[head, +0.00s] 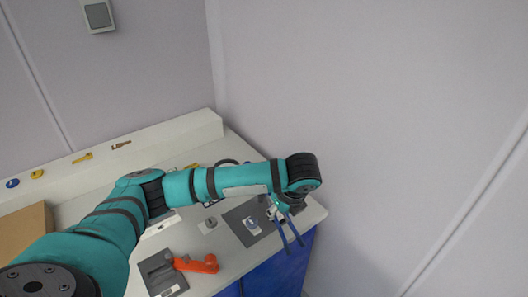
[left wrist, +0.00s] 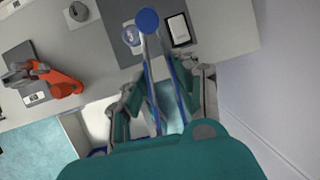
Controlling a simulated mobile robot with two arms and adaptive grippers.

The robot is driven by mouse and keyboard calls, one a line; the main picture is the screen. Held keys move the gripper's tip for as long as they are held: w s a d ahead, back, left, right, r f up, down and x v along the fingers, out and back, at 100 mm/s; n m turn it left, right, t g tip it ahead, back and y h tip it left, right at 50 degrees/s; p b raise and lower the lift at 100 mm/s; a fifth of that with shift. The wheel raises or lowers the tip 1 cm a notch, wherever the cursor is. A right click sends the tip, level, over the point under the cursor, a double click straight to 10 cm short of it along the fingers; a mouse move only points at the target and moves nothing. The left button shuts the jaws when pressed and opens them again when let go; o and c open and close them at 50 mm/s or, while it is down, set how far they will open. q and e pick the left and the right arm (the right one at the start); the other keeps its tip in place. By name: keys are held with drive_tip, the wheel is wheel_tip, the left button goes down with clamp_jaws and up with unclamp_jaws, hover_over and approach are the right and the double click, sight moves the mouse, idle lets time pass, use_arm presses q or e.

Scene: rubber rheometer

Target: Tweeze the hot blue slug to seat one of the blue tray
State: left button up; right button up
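My left gripper (head: 281,219) is over the right front corner of the bench. In the left wrist view its fingers (left wrist: 165,100) are closed around blue tweezers (left wrist: 154,90), whose two prongs reach away from the gripper. A round blue slug (left wrist: 148,20) shows at the prong tips; whether they pinch it or it lies beyond them I cannot tell. It is not clear in the head view. A small pale dish with blue in it (left wrist: 130,36) sits beside the tips on the dark grey mat (head: 236,217). It may be the blue tray. My right gripper is out of view.
A grey device with an orange handle (head: 197,264) stands left of the mat, with a grey round piece (head: 210,222) between. A black-framed white item (left wrist: 179,29) lies right of the tips. A blue disc (head: 12,183) and yellow tweezers (head: 82,157) lie on the back ledge.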

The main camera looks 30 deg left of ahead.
use_arm(q)
drive_tip(key=w+a+r+m+t+h+p, duration=0.4)
drive_tip(key=w+a+r+m+t+p, duration=0.1)
drive_tip(key=m, duration=0.8)
drive_tip(key=w+a+r+p, duration=0.1)
drive_tip(key=a+r+p, duration=0.1)
drive_tip(key=a+p, duration=0.1)
drive_tip(key=shift+w+a+m+h+p, duration=0.2)
drive_tip(key=shift+w+m+h+p, duration=0.15)
drive_tip(key=shift+p, duration=0.35)
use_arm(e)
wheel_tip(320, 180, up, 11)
use_arm(q)
drive_tip(key=shift+s+f, duration=0.1)
drive_tip(key=shift+f, duration=0.1)
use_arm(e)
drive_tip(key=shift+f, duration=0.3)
use_arm(q)
wheel_tip(320, 180, down, 10)
drive_tip(key=b, duration=0.9)
drive_tip(key=shift+r, duration=0.15)
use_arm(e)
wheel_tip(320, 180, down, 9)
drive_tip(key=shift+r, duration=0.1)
